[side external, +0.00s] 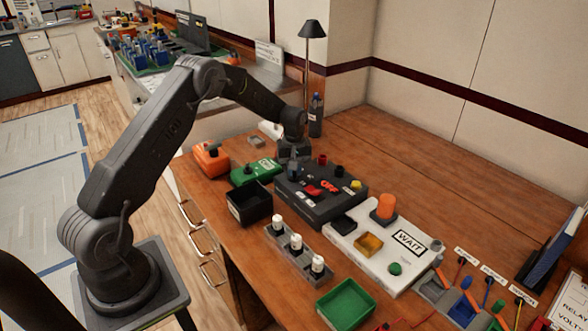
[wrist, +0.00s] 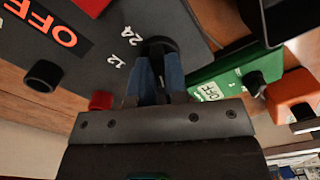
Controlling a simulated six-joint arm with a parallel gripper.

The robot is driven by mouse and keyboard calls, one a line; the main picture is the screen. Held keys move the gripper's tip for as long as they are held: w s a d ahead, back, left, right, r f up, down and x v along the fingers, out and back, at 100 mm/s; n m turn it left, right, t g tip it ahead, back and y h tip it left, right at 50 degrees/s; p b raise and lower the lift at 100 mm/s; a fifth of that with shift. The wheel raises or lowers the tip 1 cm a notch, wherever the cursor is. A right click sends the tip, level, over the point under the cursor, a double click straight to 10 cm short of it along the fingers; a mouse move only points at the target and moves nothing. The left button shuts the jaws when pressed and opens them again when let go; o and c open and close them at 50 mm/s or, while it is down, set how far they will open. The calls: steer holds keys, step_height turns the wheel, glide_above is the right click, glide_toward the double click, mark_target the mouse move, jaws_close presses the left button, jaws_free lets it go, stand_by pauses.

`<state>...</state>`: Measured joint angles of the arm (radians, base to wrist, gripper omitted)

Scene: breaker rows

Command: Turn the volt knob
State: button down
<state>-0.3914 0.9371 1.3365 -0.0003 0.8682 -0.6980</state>
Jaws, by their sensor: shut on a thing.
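The volt knob (wrist: 159,45) is a round black knob on a dark grey panel box (side external: 318,198), beside white marks 12 and 24 in the wrist view. My gripper (wrist: 159,68) has its two blue fingers closed on the knob from the near side. In the side view my gripper (side external: 294,168) points down at the back left corner of the box, and the knob is hidden there. The panel also carries a red switch (side external: 313,190) and an orange OFF label (wrist: 52,30).
A green box (side external: 257,170) with a black knob and an orange box (side external: 211,158) stand left of the panel. A black bin (side external: 250,204), a bottle rack (side external: 298,257) and a white WAIT panel (side external: 375,250) lie nearer. The table's back right is clear.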

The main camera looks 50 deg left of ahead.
steer(key=m, duration=0.4)
steer(key=shift+m, duration=0.3)
steer(key=m, duration=0.9)
steer(key=shift+m, duration=1.8)
steer(key=c, duration=1.1)
jaws_free()
steer(key=shift+c, duration=0.2)
steer(key=shift+r, duration=0.1)
step_height(320, 180, up, 14)
